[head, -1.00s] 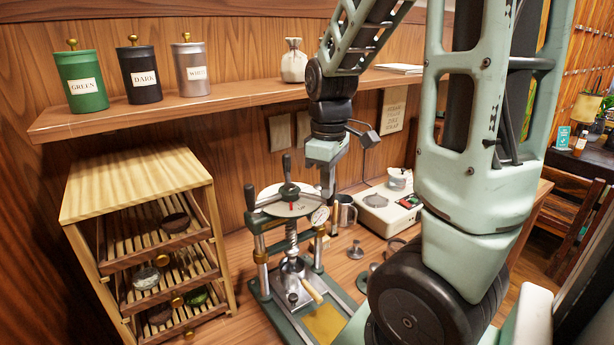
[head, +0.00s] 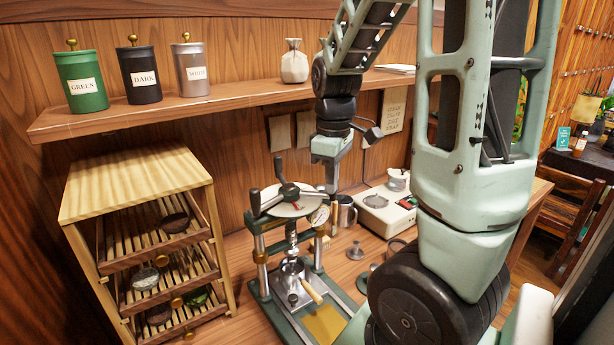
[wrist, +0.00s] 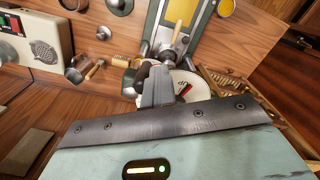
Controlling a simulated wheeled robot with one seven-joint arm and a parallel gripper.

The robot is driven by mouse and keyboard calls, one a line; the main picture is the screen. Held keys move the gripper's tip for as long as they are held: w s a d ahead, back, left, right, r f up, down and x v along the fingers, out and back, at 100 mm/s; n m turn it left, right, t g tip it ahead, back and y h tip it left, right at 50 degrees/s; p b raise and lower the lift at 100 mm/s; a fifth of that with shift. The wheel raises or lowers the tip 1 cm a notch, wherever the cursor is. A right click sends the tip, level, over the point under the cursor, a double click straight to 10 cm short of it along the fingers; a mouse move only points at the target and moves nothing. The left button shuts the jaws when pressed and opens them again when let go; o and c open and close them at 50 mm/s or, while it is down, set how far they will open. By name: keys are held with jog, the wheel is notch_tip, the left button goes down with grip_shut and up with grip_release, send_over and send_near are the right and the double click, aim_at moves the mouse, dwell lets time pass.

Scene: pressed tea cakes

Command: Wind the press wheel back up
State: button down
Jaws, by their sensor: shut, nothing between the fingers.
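The press (head: 262,262) stands on the counter with its pale round wheel (head: 292,207) on top. Dark handles stick up from the wheel at its left and back edges. My gripper (head: 331,190) is shut and empty, pointing down at the wheel's right edge. In the wrist view the closed fingers (wrist: 157,82) overlap the wheel (wrist: 190,84), close beside a dark handle (wrist: 140,77); I cannot tell whether they touch. The screw under the wheel runs down to a metal mould (head: 291,268).
A wooden drying rack (head: 138,188) stands left of the press. A shelf (head: 225,103) with tins and a pouch runs above. A metal mug (head: 346,212) and a white scale (head: 386,210) sit right of the press.

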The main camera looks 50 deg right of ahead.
jog(key=shift+w+d, duration=0.15)
jog(key=shift+d, duration=0.35)
jog(key=shift+w+d, duration=0.15)
jog(key=shift+d, duration=0.35)
notch_tip(320, 180, up, 8)
jog(key=s+a+p, duration=0.1)
jog(key=p, duration=0.5)
jog(key=shift+a+f, duration=0.15)
jog(key=shift+f, duration=0.1)
dwell(0.7)
